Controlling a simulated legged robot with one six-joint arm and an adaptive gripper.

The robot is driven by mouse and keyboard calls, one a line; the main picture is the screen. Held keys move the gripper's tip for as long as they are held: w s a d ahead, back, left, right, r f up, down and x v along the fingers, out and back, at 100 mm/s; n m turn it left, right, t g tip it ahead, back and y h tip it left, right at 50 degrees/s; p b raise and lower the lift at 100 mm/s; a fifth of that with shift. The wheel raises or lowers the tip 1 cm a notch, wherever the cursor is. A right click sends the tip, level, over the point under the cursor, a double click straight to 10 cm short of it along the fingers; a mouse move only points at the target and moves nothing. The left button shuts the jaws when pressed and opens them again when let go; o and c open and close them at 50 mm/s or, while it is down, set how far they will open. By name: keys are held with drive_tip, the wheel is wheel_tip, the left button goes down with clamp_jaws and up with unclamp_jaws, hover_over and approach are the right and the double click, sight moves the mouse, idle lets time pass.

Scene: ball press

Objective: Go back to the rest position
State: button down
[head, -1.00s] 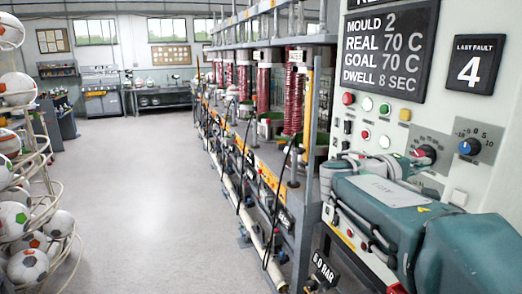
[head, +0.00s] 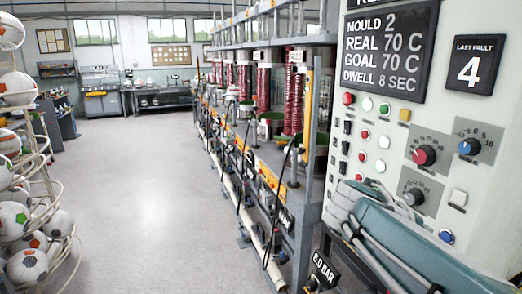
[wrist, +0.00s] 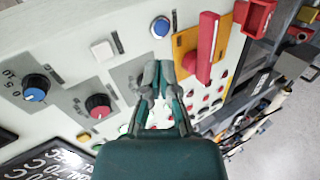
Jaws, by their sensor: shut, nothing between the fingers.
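My gripper (head: 345,203) is at the lower right of the head view, in front of the control panel (head: 455,130). In the wrist view its grey fingers (wrist: 153,78) are together and hold nothing. They appear apart from the panel. The panel carries a red knob (head: 424,155), a blue knob (head: 469,146) and a lower dark knob (head: 413,197). The wrist view also shows a blue button (wrist: 160,27) and a red lever (wrist: 205,47) on a yellow plate.
A row of presses (head: 265,110) with red coils runs back beside the panel. A rack of footballs (head: 27,266) stands at the left. The grey floor (head: 150,190) between them is clear. A display (head: 390,50) tops the panel.

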drive_tip(key=s+a+f+m+t+y, duration=0.1)
drive_tip(key=s+a+f+m+y, duration=0.2)
drive_tip(key=s+a+f+y, duration=0.8)
wheel_tip(320, 180, down, 2)
drive_tip(key=shift+s+a+f, duration=0.2)
drive_tip(key=shift+s+a, duration=0.75)
drive_tip(key=shift+s, duration=0.1)
